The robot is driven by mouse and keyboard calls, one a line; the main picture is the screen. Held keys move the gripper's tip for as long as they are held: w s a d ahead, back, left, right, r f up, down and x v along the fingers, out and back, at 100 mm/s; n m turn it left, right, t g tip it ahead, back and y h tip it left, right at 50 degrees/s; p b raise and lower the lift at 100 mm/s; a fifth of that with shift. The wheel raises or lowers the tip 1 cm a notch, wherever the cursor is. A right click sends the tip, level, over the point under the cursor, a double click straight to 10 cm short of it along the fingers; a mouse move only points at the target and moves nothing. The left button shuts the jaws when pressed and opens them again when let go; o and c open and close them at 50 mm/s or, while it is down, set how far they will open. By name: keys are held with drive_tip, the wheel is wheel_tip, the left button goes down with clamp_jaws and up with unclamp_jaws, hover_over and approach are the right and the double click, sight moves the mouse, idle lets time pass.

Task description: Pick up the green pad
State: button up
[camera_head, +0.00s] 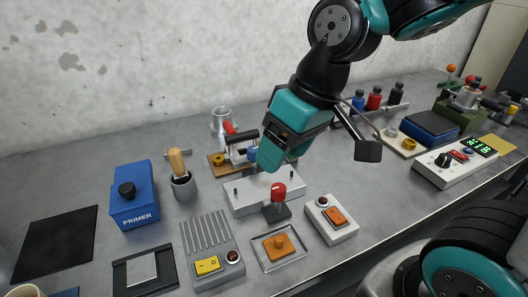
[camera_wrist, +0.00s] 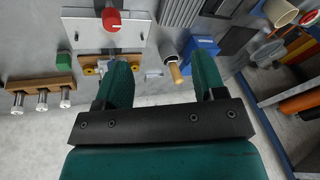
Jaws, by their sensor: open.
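A small green block (camera_wrist: 64,62) shows at the left of the wrist view, beside a wooden rack. It is the only small green piece I see there, and I cannot tell for sure that it is the green pad. I cannot make it out in the head view, where my arm covers part of the bench. My gripper (camera_head: 284,156) hangs above the back middle of the bench. In the wrist view its two teal fingers (camera_wrist: 163,76) are spread, with nothing held between them. The green block lies outside them, left of the left finger.
The wooden rack (camera_wrist: 38,87) holds several silver pegs. A white fixture (camera_head: 262,192), a red-knobbed piece (camera_head: 278,200), a blue primer box (camera_head: 135,197) and a grey pot with a wooden handle (camera_head: 184,184) stand around my gripper. A control box (camera_head: 440,167) is at right.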

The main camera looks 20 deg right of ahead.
drive_tip(key=w+d+f+m+t+h+b, duration=0.1)
drive_tip(key=w+d+f+m+h, duration=0.15)
drive_tip(key=w+d, duration=0.55)
drive_tip(key=w+d+f+m+t+h+b, duration=0.1)
drive_tip(key=w+d+f+m+t, duration=0.15)
drive_tip(key=w+d, duration=0.5)
drive_tip(key=shift+g, duration=0.35)
drive_tip(key=x, duration=0.7)
drive_tip(key=w+p+x, duration=0.1)
drive_tip(key=x, duration=0.3)
drive_tip(key=shift+w+d+f, duration=0.15)
drive_tip(key=shift+d, duration=0.05)
drive_tip(key=shift+s+p+x, duration=0.1)
drive_tip(key=shift+p+x, duration=0.15)
drive_tip(key=shift+x, duration=1.3)
drive_tip(key=shift+s+p+x, duration=0.15)
drive_tip(key=shift+p+x, duration=0.05)
drive_tip(key=shift+x, duration=1.4)
drive_tip(key=shift+f, duration=0.1)
drive_tip(key=shift+c, duration=0.5)
drive_tip(key=c, duration=0.9)
